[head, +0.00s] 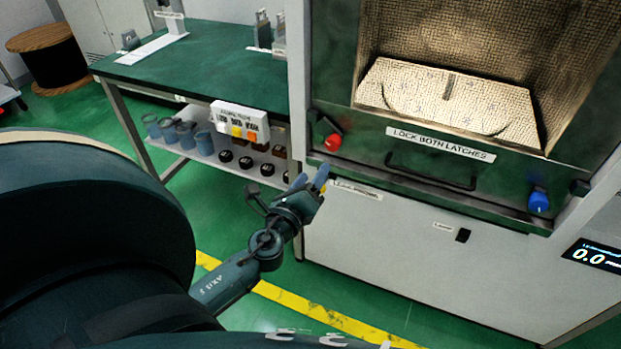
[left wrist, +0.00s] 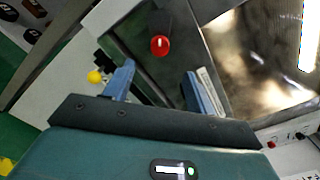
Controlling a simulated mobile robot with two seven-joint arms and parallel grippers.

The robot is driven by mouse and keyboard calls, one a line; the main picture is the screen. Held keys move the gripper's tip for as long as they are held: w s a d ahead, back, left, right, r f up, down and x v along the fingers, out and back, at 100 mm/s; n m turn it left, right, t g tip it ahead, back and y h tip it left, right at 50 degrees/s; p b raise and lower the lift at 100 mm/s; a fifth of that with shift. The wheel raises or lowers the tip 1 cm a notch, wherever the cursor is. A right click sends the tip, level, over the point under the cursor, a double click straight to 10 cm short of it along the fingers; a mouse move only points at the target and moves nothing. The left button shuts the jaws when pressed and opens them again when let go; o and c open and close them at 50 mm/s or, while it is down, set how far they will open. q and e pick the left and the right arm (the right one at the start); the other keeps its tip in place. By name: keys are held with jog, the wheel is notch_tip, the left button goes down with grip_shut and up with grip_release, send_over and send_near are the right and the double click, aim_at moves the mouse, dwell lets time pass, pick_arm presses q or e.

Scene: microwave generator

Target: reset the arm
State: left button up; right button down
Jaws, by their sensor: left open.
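My left gripper (head: 311,180) is open and empty, with its blue fingers held in front of the left part of the large microwave cabinet (head: 400,235). In the left wrist view, the two blue fingers (left wrist: 160,88) are apart with nothing between them. A red latch knob (head: 333,142) sits on the cabinet front, up and right of the fingers in the head view. The red knob also shows beyond the fingertips in the left wrist view (left wrist: 159,45). I cannot tell the exact gap from the fingertips to the cabinet. My right gripper is not in view.
A blue latch knob (head: 538,201) and a dark handle (head: 430,172) are on the cabinet front. A green-topped bench (head: 190,65) stands to the left, with cups (head: 168,130) on its lower shelf. Green floor with a yellow line (head: 310,307) lies below the arm.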

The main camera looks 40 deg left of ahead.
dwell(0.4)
pick_arm(q)
jog(key=s+d+f+n+g+h+p, duration=0.2)
jog(key=s+d+f+n+g+h, duration=0.1)
jog(key=s+d+n, duration=0.4)
jog(key=s+d+f+n+g+h+p, duration=0.3)
jog(key=s+d+n, duration=0.5)
jog(key=d+n, duration=0.3)
jog(key=f+n+h, duration=0.1)
jog(key=n, duration=0.2)
jog(key=shift+s+d+f+g+h, duration=0.15)
jog(key=shift+d+f+g+h, duration=0.05)
jog(key=shift+g+h, duration=0.2)
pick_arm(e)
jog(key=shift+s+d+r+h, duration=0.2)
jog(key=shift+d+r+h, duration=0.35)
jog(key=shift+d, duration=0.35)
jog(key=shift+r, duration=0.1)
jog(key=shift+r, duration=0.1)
pick_arm(q)
jog(key=shift+c, duration=0.2)
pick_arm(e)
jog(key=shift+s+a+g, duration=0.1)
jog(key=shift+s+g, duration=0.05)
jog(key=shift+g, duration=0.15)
